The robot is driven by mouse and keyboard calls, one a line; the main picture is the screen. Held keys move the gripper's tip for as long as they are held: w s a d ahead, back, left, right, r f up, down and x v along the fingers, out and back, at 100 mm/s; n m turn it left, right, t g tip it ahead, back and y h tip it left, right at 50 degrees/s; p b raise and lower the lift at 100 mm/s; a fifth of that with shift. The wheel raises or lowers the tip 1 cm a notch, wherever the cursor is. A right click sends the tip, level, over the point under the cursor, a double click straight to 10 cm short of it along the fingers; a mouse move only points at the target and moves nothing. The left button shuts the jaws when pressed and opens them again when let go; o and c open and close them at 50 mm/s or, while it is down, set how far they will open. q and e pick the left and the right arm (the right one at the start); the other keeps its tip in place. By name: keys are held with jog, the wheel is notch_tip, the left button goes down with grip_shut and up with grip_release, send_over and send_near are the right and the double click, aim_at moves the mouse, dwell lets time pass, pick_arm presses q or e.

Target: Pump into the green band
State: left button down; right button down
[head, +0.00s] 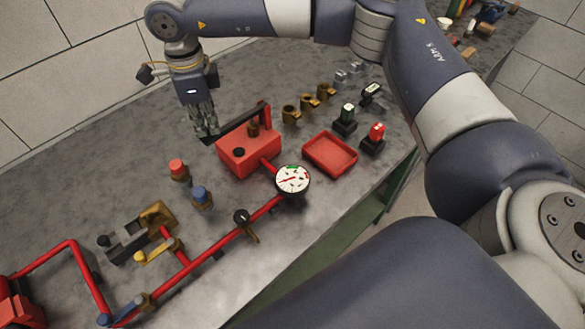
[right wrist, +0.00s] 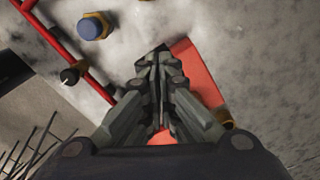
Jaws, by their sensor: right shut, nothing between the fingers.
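The red pump box (head: 248,155) sits on the grey bench, with a long dark lever (head: 237,122) above it. The round white gauge (head: 292,180) beside it has a green band near the top of its dial and red marks; I cannot read the needle surely. My right gripper (head: 208,132) points down at the lever's left end, shut and empty. I cannot tell if it touches the lever. In the right wrist view its fingers (right wrist: 160,60) are together in front of the red pump box (right wrist: 192,68). My left gripper is not in view.
A red pipe (head: 225,240) with a black-knobbed valve (head: 241,217) runs along the bench. An empty red tray (head: 330,153) lies right of the pump. Red-capped (head: 178,169) and blue-capped (head: 201,197) fittings stand left. Brass fittings (head: 308,103) stand behind.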

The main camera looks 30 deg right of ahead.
dwell(0.4)
jog(key=shift+f+b, duration=1.35)
jog(key=shift+f, duration=0.1)
jog(key=shift+r+p, duration=0.65)
jog(key=shift+r, duration=0.75)
jog(key=shift+f, duration=0.1)
